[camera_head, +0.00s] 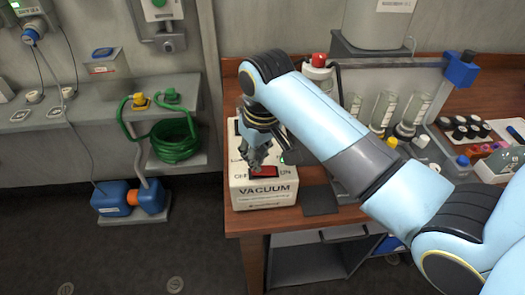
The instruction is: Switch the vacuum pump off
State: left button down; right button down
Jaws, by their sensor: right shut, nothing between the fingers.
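A cream box (265,199) labelled VACUUM stands at the left front corner of the wooden bench. A red rocker switch (265,172) sits in a dark frame on its top, with OFF marked on its left and ON on its right. I cannot tell which side of the rocker is down. A small green spot shows on the box behind the switch, partly hidden by my arm. My right gripper (257,165) is shut and empty, pointing down just above and behind the switch. I cannot tell whether it touches it. My left gripper is not in view.
On the wooden bench (330,219), a rack of clear cylinders (386,110) and a red-capped bottle (318,66) stand behind my right arm. Dark-capped vials (465,128) are at the right. A coiled green hose (175,140) and a blue-orange unit (130,198) are at the left.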

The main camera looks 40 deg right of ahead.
jog(key=shift+f+b, duration=0.35)
jog(key=shift+f, duration=0.6)
dwell(0.3)
jog(key=shift+r, duration=0.1)
notch_tip(320, 180, up, 2)
jog(key=shift+r+p, duration=0.15)
jog(key=shift+p, duration=0.8)
jog(key=shift+r, duration=2.3)
jog(key=shift+s, duration=0.1)
